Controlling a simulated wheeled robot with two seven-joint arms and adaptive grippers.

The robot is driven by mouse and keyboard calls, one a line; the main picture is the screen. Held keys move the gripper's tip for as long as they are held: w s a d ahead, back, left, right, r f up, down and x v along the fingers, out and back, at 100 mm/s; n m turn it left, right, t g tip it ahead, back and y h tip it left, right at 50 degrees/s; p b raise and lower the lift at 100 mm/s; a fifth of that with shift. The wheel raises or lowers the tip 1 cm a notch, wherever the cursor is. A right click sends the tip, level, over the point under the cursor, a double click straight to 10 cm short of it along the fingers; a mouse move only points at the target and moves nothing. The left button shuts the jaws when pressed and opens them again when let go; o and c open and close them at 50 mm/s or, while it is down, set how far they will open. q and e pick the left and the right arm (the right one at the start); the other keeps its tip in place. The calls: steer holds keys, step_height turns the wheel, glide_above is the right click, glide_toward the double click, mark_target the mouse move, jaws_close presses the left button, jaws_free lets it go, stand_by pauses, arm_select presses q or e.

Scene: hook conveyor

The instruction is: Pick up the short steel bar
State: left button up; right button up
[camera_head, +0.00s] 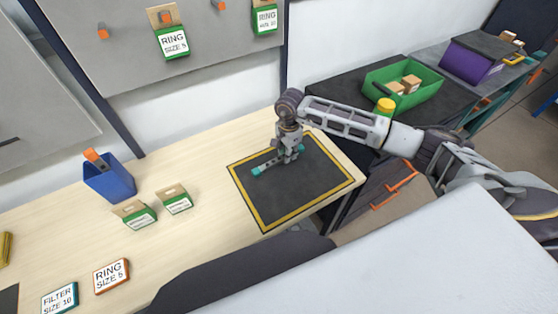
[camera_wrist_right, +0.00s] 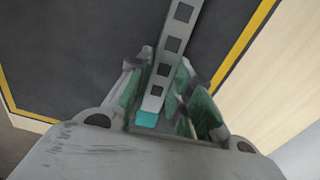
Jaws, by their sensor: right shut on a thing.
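The short steel bar (camera_head: 266,165) is grey with teal ends and lies over the dark mat with a yellow border (camera_head: 262,204). My right gripper (camera_head: 287,157) points down and is shut on the bar near its right end. In the right wrist view the bar (camera_wrist_right: 174,43), with square holes along it, runs between the two fingers (camera_wrist_right: 166,78), and one teal end shows close to the palm. I cannot tell whether the bar touches the mat. My left gripper is not in view.
A blue bin (camera_head: 110,180) and two small green-and-brown boxes (camera_head: 177,202) stand on the wooden table's left. Label plates (camera_head: 111,276) lie in front. A green crate (camera_head: 422,91) with boxes sits on a dark cabinet at right. A pegboard (camera_head: 135,50) stands behind.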

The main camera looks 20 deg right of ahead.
steer(key=shift+r, duration=0.15)
jaws_close()
step_height(320, 180, up, 10)
steer(key=b, duration=0.1)
steer(key=shift+b, duration=0.35)
steer(key=shift+n, duration=0.3)
stand_by(0.4)
